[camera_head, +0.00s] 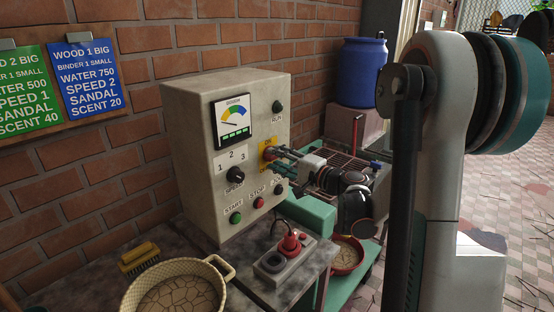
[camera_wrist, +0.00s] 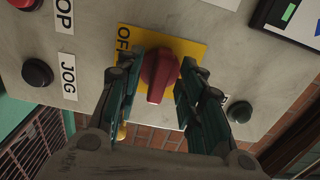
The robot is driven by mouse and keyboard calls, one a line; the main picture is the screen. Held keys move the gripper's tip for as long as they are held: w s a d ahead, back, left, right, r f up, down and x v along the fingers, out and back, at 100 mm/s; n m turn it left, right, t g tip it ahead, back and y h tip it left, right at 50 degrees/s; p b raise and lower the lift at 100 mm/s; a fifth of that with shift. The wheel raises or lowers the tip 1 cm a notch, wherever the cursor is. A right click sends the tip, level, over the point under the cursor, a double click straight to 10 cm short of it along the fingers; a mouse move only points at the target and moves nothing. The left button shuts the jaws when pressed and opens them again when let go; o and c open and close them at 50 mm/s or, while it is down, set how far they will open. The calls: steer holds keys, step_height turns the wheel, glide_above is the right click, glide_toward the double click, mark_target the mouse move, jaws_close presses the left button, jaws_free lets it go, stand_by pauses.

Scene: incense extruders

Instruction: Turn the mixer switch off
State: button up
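The mixer switch is a red knob (camera_wrist: 160,75) on a yellow plate (camera_wrist: 192,51), which carries an OFF label at its left in the wrist view. In the head view, the red knob (camera_head: 269,153) sits on the right part of the cream control box (camera_head: 205,150), under an ON label. My gripper (camera_head: 280,162) reaches it from the right. In the wrist view, its fingers (camera_wrist: 160,68) are apart, one on each side of the knob. The knob's grip runs nearly up and down there. Narrow gaps seem to show; contact is unclear.
A black jog button (camera_wrist: 37,73) and a green lamp (camera_wrist: 239,112) flank the plate in the wrist view. A speed knob (camera_head: 236,175), green start button (camera_head: 236,217) and red stop button (camera_head: 258,202) are nearby. A red plug (camera_head: 290,243) stands in a socket below.

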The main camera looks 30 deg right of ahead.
steer(key=v, duration=1.1)
steer(key=shift+s, duration=0.15)
